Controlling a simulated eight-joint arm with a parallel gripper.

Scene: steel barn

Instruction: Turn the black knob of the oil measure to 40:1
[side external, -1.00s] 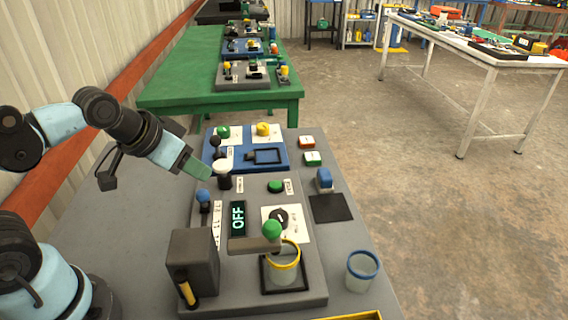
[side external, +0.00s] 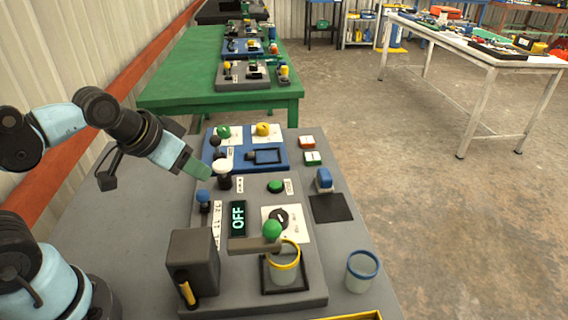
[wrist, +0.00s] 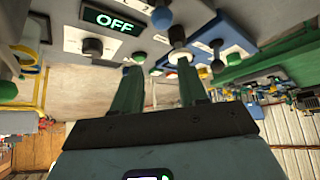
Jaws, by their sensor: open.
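The black knob (side external: 279,218) sits on a white plate (side external: 297,227) on the grey panel, right of the lit OFF display (side external: 237,218). A green ball (side external: 271,229) on an arm stands in front of it and hides part of the plate. In the wrist view the black knob (wrist: 92,47) is left of the fingers, below the OFF display (wrist: 112,20). My gripper (side external: 205,174) is up and left of the knob, near a white-topped knob (side external: 222,168). In the wrist view my gripper (wrist: 158,80) has its green fingers apart with nothing held. The knob's scale markings are too small to read.
A blue-knobbed lever (side external: 204,196) stands below my gripper. A green button (side external: 275,186) is behind the black knob. A dark grey block (side external: 193,262) and a yellow-rimmed cup (side external: 284,265) stand at the front. A blue-rimmed cup (side external: 362,272) is off the panel at right.

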